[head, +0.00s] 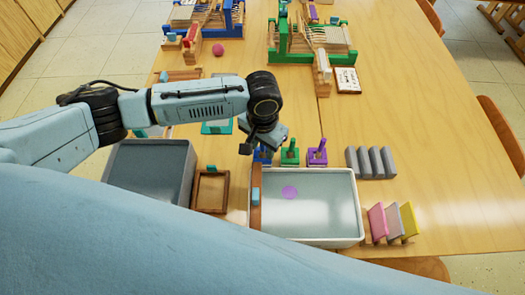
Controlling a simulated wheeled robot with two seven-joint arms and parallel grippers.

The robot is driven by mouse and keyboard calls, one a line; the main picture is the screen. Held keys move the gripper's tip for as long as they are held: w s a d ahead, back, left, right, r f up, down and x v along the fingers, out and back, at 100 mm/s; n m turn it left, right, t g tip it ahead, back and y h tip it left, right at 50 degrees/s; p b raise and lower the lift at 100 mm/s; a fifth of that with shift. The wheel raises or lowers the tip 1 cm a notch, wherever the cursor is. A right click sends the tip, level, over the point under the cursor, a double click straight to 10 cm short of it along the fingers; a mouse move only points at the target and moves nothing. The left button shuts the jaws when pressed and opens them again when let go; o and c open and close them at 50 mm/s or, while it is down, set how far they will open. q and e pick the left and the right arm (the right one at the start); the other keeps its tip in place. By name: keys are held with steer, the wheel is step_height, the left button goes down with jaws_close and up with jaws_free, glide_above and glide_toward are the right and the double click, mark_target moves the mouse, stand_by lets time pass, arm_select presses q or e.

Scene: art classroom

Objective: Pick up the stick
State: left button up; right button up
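My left arm comes in from the left, and its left gripper (262,146) hangs over the table behind the white tray (350,238). Its fingers point away from the camera and are partly hidden by the wrist, so I cannot tell how far apart they are. I cannot make out a thing that is surely the stick. A brown wooden bar (256,183) with a light blue patch lies along the left rim of the tray, nearer to the camera than the gripper and apart from it. My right gripper is out of view.
A grey bin (150,172) and a wooden frame (210,191) stand left of the tray. Green (290,153) and purple (317,154) stamp-like tools stand behind it. Grey blocks (370,163) and coloured boards (392,223) are at right. Blue (228,32) and green (283,50) looms stand farther back.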

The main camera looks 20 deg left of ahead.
arm_select(q)
jaws_close()
